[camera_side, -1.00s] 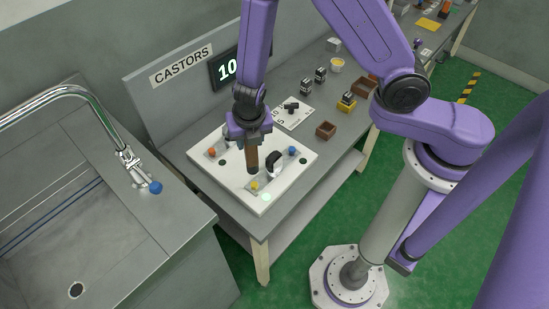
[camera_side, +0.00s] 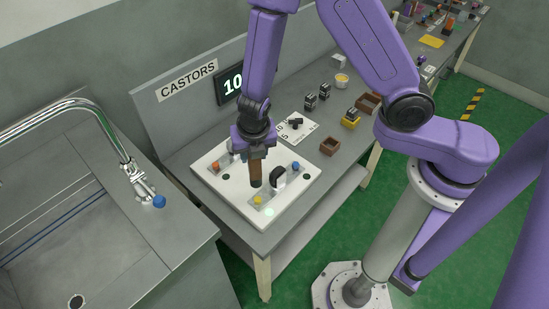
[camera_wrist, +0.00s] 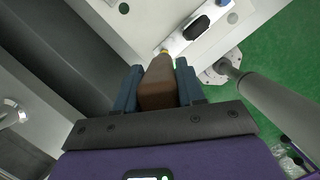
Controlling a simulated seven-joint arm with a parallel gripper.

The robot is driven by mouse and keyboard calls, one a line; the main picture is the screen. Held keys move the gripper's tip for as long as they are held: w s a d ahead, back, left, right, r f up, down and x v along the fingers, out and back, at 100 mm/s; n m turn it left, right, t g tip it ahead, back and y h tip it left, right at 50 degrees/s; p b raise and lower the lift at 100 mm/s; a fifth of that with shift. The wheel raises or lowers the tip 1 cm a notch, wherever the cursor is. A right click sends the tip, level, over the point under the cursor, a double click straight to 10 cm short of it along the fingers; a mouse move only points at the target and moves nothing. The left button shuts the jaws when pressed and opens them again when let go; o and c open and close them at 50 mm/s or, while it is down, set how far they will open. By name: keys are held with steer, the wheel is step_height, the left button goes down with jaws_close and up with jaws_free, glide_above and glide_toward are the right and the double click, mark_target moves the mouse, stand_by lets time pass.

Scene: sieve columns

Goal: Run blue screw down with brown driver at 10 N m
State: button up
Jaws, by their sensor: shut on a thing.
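My gripper (camera_side: 256,153) is shut on the brown driver (camera_side: 256,172) and holds it upright, tip down, over the white plate (camera_side: 225,196). In the wrist view the driver (camera_wrist: 158,85) sits between the two blue-grey fingers. The blue screw (camera_side: 295,166) stands at the plate's back right, to the right of the driver and apart from it. A yellow screw (camera_side: 258,199) is close to the driver's lower end; I cannot tell whether they touch. It peeps out past the driver in the wrist view (camera_wrist: 164,51). An orange screw (camera_side: 215,165) is at the left.
A black castor wheel (camera_side: 278,177) stands on the plate between driver and blue screw. Behind are a card with a black knob (camera_side: 296,123) and a display (camera_side: 230,83) reading 10, partly hidden by my arm. A brown box (camera_side: 330,146) lies right.

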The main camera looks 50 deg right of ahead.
steer(key=shift+r, duration=2.25)
steer(key=d+m+g+h, duration=0.1)
steer(key=d+m+g, duration=0.2)
steer(key=d+m, duration=1.15)
steer(key=d+f+n, duration=0.3)
steer(key=f, duration=0.8)
steer(key=shift+s+f, duration=0.2)
steer(key=shift+f, duration=0.1)
steer(key=shift+d+f, duration=0.1)
steer(key=shift+f, duration=0.25)
steer(key=shift+r, duration=0.1)
step_height(320, 180, up, 7)
stand_by(1.2)
stand_by(0.4)
